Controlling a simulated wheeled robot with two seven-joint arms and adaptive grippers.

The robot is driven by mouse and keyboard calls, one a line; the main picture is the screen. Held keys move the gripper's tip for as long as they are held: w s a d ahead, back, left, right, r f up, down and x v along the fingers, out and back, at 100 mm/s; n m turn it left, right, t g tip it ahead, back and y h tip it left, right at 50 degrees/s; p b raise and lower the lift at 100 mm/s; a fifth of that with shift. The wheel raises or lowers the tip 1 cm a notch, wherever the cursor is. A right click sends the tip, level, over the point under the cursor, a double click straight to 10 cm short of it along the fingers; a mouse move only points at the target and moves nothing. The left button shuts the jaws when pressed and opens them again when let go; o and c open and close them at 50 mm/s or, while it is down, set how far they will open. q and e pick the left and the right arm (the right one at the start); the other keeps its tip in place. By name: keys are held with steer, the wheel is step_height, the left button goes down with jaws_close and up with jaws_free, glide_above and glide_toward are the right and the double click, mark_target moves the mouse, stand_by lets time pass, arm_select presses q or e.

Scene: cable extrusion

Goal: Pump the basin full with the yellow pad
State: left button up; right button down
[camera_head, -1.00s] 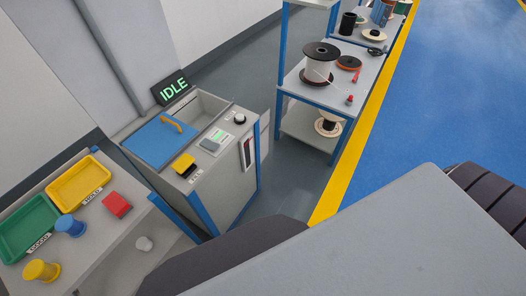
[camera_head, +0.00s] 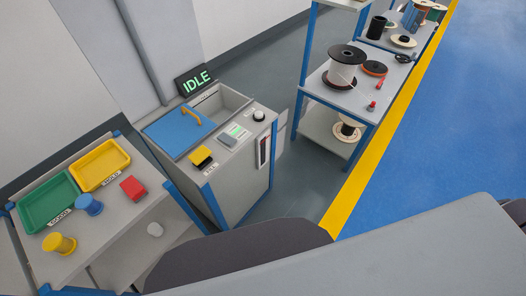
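The yellow pad (camera_head: 200,157) sits on the front top of the grey machine, above a label that seems to read FILL. The basin (camera_head: 226,101) is the open recess in the machine top, partly covered by a blue lid (camera_head: 178,129) with a yellow handle. What is inside the basin cannot be made out. A black sign (camera_head: 195,80) behind it reads IDLE in green. A narrow dark gauge window (camera_head: 263,151) is on the machine's side. Neither gripper shows in the head view; only dark and grey parts of my own body are at the bottom.
A table at left holds a green tray (camera_head: 47,205), a yellow tray (camera_head: 101,166), a red block (camera_head: 132,187), a blue spool (camera_head: 89,204) and a yellow spool (camera_head: 59,243). A shelf (camera_head: 338,93) with cable spools stands at right. Blue floor beyond the yellow line is clear.

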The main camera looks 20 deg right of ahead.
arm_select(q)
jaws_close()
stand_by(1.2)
